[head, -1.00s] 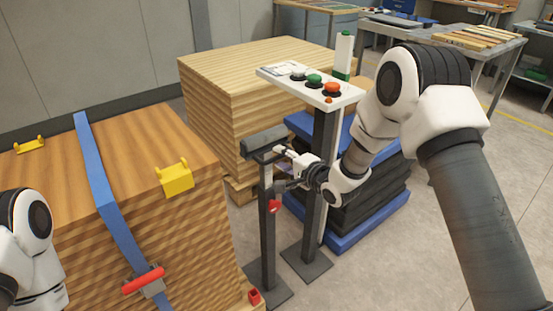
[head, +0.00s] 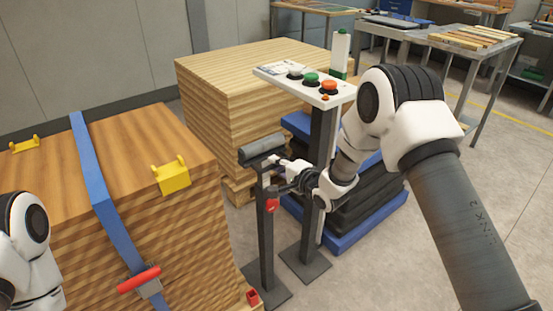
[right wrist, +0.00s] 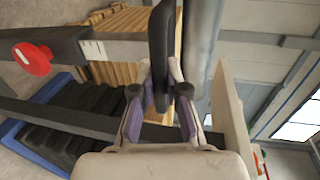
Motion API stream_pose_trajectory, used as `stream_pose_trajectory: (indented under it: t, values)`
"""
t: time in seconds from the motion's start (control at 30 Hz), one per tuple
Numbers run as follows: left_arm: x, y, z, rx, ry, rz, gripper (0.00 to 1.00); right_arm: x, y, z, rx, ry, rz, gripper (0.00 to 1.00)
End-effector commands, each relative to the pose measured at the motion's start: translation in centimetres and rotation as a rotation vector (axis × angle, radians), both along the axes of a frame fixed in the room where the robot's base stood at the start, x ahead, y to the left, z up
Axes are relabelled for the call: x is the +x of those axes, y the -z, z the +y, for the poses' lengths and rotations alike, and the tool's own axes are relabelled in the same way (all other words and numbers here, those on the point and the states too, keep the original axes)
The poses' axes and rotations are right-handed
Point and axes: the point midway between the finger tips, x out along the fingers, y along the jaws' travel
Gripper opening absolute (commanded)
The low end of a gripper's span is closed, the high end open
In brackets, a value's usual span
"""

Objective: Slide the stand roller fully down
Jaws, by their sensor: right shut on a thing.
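The stand roller (head: 262,149) is a grey cylinder lying level on top of a dark post (head: 266,235) with a red knob (head: 271,205) on its side. My right gripper (head: 270,164) is at the roller's bracket, just under the cylinder. In the right wrist view its fingers (right wrist: 160,98) are shut on the black bracket bar (right wrist: 161,50), with the grey roller (right wrist: 201,40) right beside it. The post and red knob (right wrist: 33,59) show at the left there. My left gripper is out of view; only part of my left arm shows at the lower left.
A control panel (head: 338,99) with coloured buttons stands on a post just behind the roller. A strapped wood stack (head: 190,220) is at the left, close to the stand. Another wood stack (head: 210,85) and a blue-edged lift table (head: 345,238) are behind. Floor at right is open.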

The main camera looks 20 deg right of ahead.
Motion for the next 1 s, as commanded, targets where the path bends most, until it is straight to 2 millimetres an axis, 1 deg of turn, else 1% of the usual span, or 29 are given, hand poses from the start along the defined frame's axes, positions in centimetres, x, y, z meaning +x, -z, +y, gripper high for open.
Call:
stream_pose_trajectory:
  t: [0.03,0.1,0.4,0.43,0.5,0.83,0.93,1.0]
  values:
    - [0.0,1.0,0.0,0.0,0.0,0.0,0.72,-0.3,2.1,0.1,-0.002,-0.003,0.013,0.0]
    - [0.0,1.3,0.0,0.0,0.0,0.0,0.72,-0.3,3.0,0.1,-0.002,-0.003,0.012,0.0]
    - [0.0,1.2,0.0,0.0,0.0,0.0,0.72,-0.4,3.4,0.1,-0.003,-0.003,0.017,0.0]
    - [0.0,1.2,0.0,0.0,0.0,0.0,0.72,-0.4,3.5,0.1,-0.003,-0.003,0.017,0.16]
    - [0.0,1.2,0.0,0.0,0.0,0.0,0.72,-0.4,3.5,0.1,-0.003,-0.002,0.018,0.39]
    - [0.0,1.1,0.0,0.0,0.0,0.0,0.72,-0.5,3.0,-0.1,-0.002,-0.002,0.01,0.39]
    - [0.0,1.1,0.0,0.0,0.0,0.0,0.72,-1.5,2.8,-0.5,-0.001,0.001,0.011,0.39]
    - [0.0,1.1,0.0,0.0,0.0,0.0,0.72,-2.9,2.5,-1.0,0.0,0.001,0.012,0.39]
